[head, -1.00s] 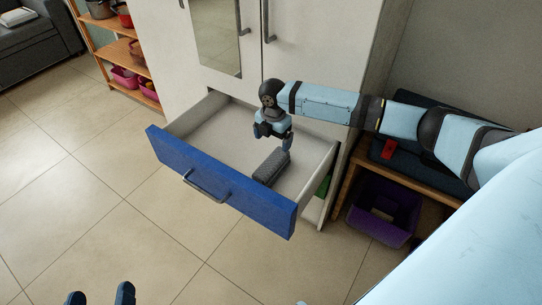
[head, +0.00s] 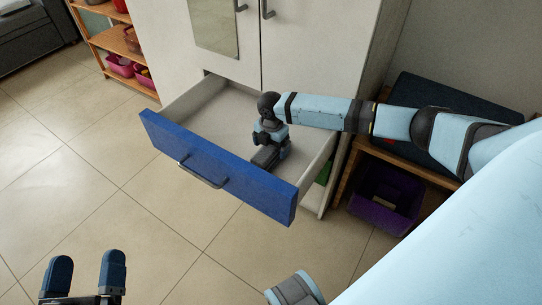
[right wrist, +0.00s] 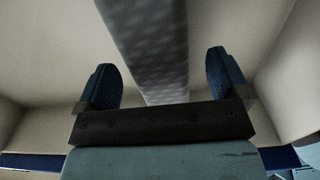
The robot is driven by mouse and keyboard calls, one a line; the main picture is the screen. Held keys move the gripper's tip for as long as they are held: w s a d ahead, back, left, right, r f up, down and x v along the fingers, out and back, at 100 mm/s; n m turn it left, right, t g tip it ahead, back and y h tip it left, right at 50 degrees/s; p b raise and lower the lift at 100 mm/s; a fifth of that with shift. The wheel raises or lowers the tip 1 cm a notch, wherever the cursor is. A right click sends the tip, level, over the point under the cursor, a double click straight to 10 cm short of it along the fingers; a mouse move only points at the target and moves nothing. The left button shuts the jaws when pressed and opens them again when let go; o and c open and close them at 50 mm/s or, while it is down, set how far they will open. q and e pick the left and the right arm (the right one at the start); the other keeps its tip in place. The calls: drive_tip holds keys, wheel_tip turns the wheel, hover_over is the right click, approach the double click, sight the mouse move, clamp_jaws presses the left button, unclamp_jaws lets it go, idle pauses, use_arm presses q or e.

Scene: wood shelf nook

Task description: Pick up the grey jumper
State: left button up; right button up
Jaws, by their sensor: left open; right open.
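The grey jumper, a folded dark grey bundle (head: 264,157), lies in the open drawer, near its front right part. In the right wrist view the jumper (right wrist: 150,45) runs as a long grey strip between the two fingers. My right gripper (right wrist: 163,82) is open, with one finger on each side of the jumper and gaps visible on both sides. In the head view my right gripper (head: 268,150) is down inside the drawer and covers part of the jumper. My left gripper (head: 86,275) is open and empty over the floor at the lower left.
The drawer has a blue front (head: 215,165) with a grey handle and pale walls close around my right gripper. A white cabinet (head: 290,55) stands behind it. A wooden bench with a purple bin (head: 385,200) is at the right. The tiled floor is clear at the left.

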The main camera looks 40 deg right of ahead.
wheel_tip(320, 180, down, 3)
drive_tip(key=shift+r+b, duration=0.1)
drive_tip(key=shift+b, duration=0.25)
drive_tip(key=c, duration=1.2)
drive_tip(key=shift+r, duration=0.15)
